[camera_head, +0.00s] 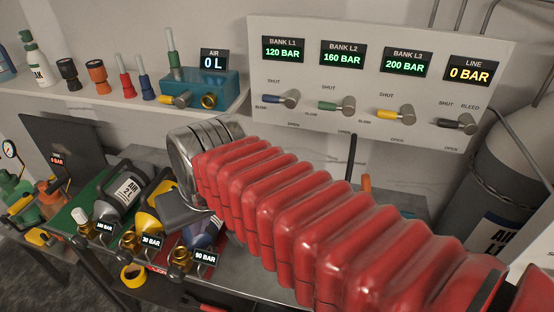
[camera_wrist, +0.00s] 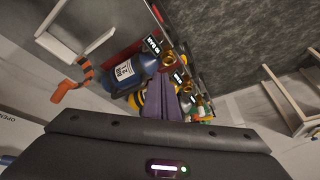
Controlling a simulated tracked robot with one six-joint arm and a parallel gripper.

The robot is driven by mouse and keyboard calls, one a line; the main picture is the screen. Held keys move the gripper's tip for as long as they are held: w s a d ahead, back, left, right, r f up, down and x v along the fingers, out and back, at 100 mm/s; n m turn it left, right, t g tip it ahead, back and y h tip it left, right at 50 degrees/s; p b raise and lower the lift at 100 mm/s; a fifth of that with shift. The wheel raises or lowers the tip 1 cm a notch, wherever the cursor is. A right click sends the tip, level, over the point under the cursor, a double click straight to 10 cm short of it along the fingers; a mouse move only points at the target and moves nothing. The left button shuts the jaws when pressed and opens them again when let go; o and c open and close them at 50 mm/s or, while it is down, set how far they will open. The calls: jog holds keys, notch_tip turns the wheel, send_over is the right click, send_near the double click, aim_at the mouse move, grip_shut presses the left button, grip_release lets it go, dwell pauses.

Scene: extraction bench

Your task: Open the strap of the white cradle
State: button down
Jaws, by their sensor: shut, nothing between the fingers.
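My gripper (camera_head: 182,212) is low over the bench, above and between the yellow cylinder (camera_head: 150,217) and the blue cylinder (camera_head: 205,233). In the wrist view its two grey fingers (camera_wrist: 168,100) lie together with nothing between them. The blue cylinder (camera_wrist: 135,72) lies close on their left there, and part of the yellow cylinder (camera_wrist: 137,99) shows behind them. A dark grey cylinder (camera_head: 120,195) lies on a green base at the left. I cannot clearly make out the white cradle or its strap; the base under the yellow cylinder is mostly hidden.
The cylinders' brass valves and pressure tags face the bench's front edge. A valve panel (camera_head: 375,85) stands behind. A shelf (camera_head: 100,100) with small bottles is at back left. A large grey tank (camera_head: 515,165) stands at right. A yellow tape roll (camera_head: 133,275) lies below.

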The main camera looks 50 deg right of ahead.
jog(key=d+r+m+y, duration=0.1)
jog(key=d+m, duration=1.1)
jog(key=d, duration=2)
jog(key=shift+s+d+r+m+y, duration=0.2)
jog(key=shift+r+m+y, duration=0.1)
jog(key=shift+r, duration=0.45)
jog(key=shift+w+f, duration=0.1)
jog(key=w+a+f, duration=0.2)
jog(key=w+f, duration=0.5)
jog(key=f, duration=0.1)
jog(key=shift+w+a+f, duration=0.15)
jog(key=shift+w+f, duration=0.15)
jog(key=shift+w, duration=0.1)
